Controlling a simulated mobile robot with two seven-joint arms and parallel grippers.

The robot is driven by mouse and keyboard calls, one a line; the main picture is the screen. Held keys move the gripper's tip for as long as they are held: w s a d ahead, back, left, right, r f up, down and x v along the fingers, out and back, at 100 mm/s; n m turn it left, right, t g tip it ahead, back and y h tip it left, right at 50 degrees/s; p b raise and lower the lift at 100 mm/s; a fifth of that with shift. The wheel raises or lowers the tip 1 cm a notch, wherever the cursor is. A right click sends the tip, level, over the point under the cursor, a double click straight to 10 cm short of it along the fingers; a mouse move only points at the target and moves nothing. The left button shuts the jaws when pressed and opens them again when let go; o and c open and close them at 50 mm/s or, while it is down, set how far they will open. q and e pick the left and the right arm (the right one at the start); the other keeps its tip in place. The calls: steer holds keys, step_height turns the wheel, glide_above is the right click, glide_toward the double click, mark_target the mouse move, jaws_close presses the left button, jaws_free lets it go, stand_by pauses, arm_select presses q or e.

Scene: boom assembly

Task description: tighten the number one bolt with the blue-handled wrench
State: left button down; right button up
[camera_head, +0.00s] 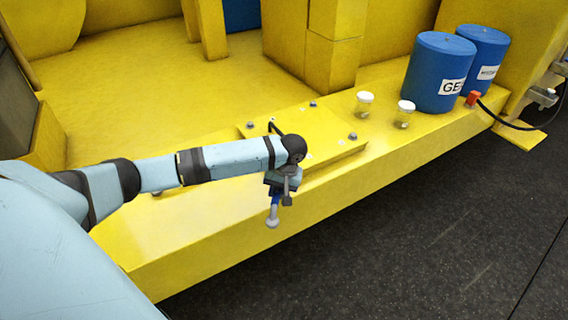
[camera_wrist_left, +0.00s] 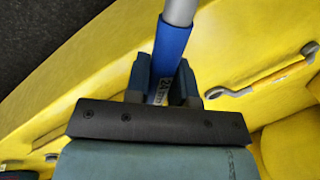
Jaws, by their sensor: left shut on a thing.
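My left gripper (camera_head: 281,186) is shut on the blue-handled wrench, over the front part of the yellow ledge. The wrench's blue handle (camera_wrist_left: 173,46) shows between the fingers (camera_wrist_left: 163,85) in the left wrist view, with its silver shaft (camera_wrist_left: 180,10) running out of the top. In the head view the wrench's silver end (camera_head: 272,218) hangs below the gripper. Bolts (camera_head: 352,136) (camera_head: 313,103) (camera_head: 250,125) stand at corners of the raised yellow plate (camera_head: 318,128). I cannot read which is number one. My left forearm hides part of the plate. My right gripper is out of view.
Another wrench with a yellow-orange handle (camera_wrist_left: 268,80) lies on the yellow surface. Two clear jars with white lids (camera_head: 364,103) (camera_head: 404,114) stand right of the plate. Two blue drums (camera_head: 439,72) (camera_head: 484,55) and a red-capped hose (camera_head: 473,99) are farther right. Dark floor (camera_head: 420,240) lies beyond the ledge.

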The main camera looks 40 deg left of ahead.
arm_select(q)
steer(key=shift+r, duration=0.1)
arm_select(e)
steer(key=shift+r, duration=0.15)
arm_select(q)
steer(key=shift+s+a+v, duration=0.15)
steer(key=shift+a+v, duration=0.05)
steer(key=shift+v, duration=0.75)
steer(key=shift+s+a+v, duration=0.1)
steer(key=shift+a+v, duration=0.05)
steer(key=shift+v, duration=0.85)
steer(key=shift+r, duration=0.1)
steer(key=shift+s+a+v, duration=0.1)
steer(key=shift+a+v, duration=0.05)
steer(key=shift+v, duration=0.65)
steer(key=shift+s+a+v, duration=0.1)
steer(key=shift+a+v, duration=0.05)
steer(key=shift+v, duration=0.65)
steer(key=shift+s+a+v, duration=0.15)
steer(key=shift+v, duration=0.7)
steer(key=shift+r, duration=0.1)
